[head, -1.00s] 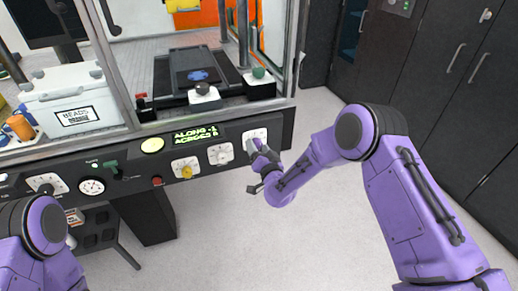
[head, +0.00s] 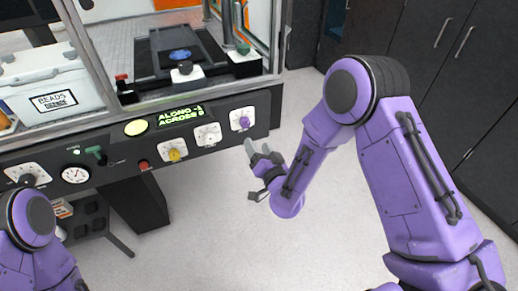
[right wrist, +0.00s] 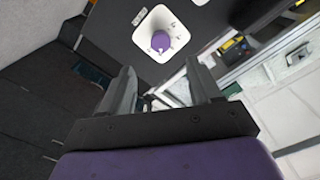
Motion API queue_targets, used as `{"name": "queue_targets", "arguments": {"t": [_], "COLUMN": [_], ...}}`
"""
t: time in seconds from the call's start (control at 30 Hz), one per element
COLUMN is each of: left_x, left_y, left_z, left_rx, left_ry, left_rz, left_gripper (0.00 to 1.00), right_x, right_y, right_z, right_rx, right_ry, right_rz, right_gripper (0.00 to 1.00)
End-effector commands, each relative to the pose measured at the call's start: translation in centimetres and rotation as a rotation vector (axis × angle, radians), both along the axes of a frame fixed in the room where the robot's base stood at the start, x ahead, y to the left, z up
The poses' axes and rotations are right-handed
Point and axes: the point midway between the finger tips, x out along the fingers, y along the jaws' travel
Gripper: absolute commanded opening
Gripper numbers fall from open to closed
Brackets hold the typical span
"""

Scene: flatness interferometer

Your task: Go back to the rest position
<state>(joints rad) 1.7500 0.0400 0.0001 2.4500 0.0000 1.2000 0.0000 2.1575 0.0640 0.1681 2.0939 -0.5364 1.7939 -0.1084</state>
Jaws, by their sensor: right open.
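My right gripper (head: 263,152) is open and empty in the head view. It hangs in free air just below and right of the purple knob (head: 242,120) at the right end of the black control panel (head: 110,167). In the right wrist view the two fingers (right wrist: 160,95) are apart with nothing between them. The purple knob (right wrist: 160,41) on its white plate shows beyond the fingertips, clear of them. My left gripper is out of view; only part of my left arm shows at the lower left.
The panel also carries a yellow knob (head: 174,154), a white knob (head: 208,135), a red button (head: 143,165) and a green display (head: 180,116). A white box (head: 52,90) stands behind glass at left. Dark cabinets (head: 445,70) line the right. The floor below the gripper is clear.

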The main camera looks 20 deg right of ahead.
Motion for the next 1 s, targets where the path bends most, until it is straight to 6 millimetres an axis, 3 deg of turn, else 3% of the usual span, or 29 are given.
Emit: {"name": "queue_targets", "arguments": {"t": [0.3, 0.37, 0.43, 0.57, 0.7, 0.83, 0.9, 1.0], "left_x": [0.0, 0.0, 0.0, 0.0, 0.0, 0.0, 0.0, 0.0], "left_y": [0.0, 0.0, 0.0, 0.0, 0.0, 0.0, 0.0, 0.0], "left_z": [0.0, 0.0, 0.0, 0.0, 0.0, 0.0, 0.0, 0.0], "left_rx": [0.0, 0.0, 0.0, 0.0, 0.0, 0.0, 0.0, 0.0], "left_ry": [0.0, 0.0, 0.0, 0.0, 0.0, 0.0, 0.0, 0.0], "left_rz": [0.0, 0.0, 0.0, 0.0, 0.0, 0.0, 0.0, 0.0], "left_gripper": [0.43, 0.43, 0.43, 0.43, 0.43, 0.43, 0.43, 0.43], "right_x": [0.0, -0.4, -2.6, -10.2, -20.8, -29.4, -32.5, -34.7], "right_y": [0.2, 0.1, -0.9, -3.8, -7.0, -9.3, -10.2, -10.6], "right_z": [-0.2, -1.4, -4.6, -12.8, -19.2, -21.9, -22.5, -23.2], "right_rx": [-0.001, -0.014, -0.051, -0.119, -0.181, -0.23, -0.251, -0.265], "right_ry": [0.011, 0.067, 0.213, 0.552, 0.902, 1.139, 1.213, 1.265], "right_rz": [0.007, 0.007, -0.013, -0.071, -0.14, -0.193, -0.21, -0.211], "right_gripper": [0.63, 0.63, 0.63, 0.63, 0.63, 0.63, 0.63, 0.63]}}
